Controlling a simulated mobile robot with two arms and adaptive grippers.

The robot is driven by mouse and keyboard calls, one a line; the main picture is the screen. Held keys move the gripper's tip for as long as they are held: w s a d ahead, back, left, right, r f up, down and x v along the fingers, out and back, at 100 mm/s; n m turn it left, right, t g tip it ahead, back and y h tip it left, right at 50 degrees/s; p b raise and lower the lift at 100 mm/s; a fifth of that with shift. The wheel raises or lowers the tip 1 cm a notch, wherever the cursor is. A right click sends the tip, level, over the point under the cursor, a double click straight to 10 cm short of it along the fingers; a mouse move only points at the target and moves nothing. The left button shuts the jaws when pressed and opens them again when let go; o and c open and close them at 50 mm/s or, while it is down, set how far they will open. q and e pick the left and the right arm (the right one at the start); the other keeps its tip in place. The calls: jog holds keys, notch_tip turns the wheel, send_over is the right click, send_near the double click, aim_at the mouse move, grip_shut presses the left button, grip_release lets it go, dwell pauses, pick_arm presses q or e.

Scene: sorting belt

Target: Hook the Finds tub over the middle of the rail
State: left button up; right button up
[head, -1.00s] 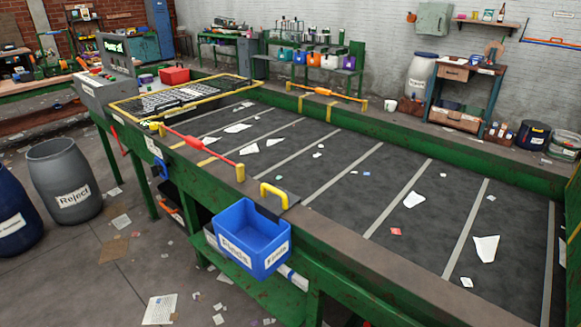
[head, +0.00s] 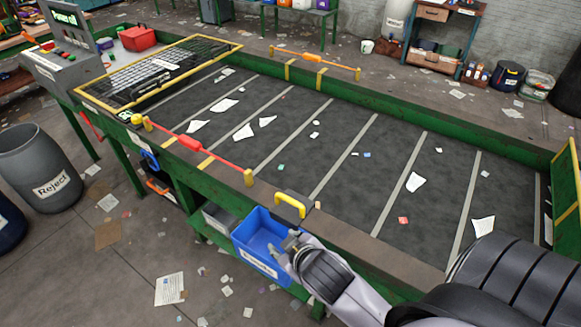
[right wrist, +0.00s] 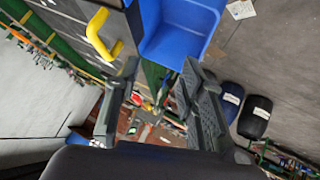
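The blue Finds tub (head: 252,233) hangs on the outer side of the belt's near side rail (head: 345,232). Its yellow handle (head: 290,204) stands on a dark bracket on top of the rail, and also shows in the right wrist view (right wrist: 103,35). The tub (right wrist: 180,28) is at the top there and looks empty. My right gripper (head: 287,245) is in front of the tub's right corner and hides part of it. In the right wrist view my right gripper (right wrist: 160,68) has its fingers apart with nothing between them. My left gripper is not in view.
A red bar between yellow posts (head: 192,143) runs along the near rail left of the tub. Paper scraps lie on the dark belt (head: 350,135). A grey Reject barrel (head: 40,170) stands at left. A control box (head: 65,60) is at the belt's far left.

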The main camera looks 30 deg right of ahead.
jog(key=w+a+r+n+t+y, duration=0.25)
jog(key=w+r+n+t, duration=0.35)
jog(key=r, duration=0.4)
jog(key=w+a+r+n+t+y, duration=0.2)
jog(key=w+a+r+n+t, duration=0.2)
jog(key=w+r, duration=0.5)
jog(key=s+a+r+n+g+y, duration=0.1)
jog(key=a+r+n+y, duration=0.4)
jog(key=a+n+y, duration=0.4)
jog(key=n+g+h, duration=1.2)
jog(key=n+g, duration=0.6)
send_over(290, 199)
notch_tip(290, 199, down, 19)
jog(key=shift+w+r, duration=0.1)
jog(key=shift+r, duration=0.1)
notch_tip(290, 199, down, 9)
jog(key=b, duration=0.6)
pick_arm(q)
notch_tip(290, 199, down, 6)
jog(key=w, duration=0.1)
pick_arm(e)
jog(key=shift+c, duration=0.3)
